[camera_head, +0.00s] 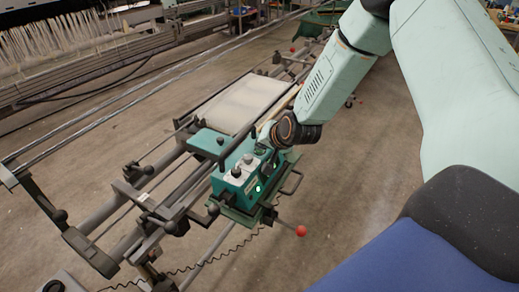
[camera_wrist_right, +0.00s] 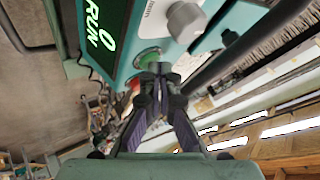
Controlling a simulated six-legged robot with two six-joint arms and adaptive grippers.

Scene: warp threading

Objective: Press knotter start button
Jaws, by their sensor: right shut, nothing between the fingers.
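The knotter (camera_head: 226,184) is a teal box on a rail frame, with pale knobs and small green lights on top. In the right wrist view its display (camera_wrist_right: 101,25) reads RUN in green, beside a grey knob (camera_wrist_right: 185,22). A round green button (camera_wrist_right: 149,56) sits below the knob, partly hidden behind my fingertips. My right gripper (camera_wrist_right: 157,69) is shut and empty, its tips at the button; I cannot tell whether they press it. In the head view my right gripper (camera_head: 264,138) reaches over the knotter's far side. My left gripper is not in view.
A rail frame (camera_head: 110,205) with dark handles and levers runs under the knotter. A red ball knob (camera_head: 301,231) sticks out at the front right. A white panel (camera_head: 243,103) lies behind. White warp threads (camera_head: 50,40) hang at upper left.

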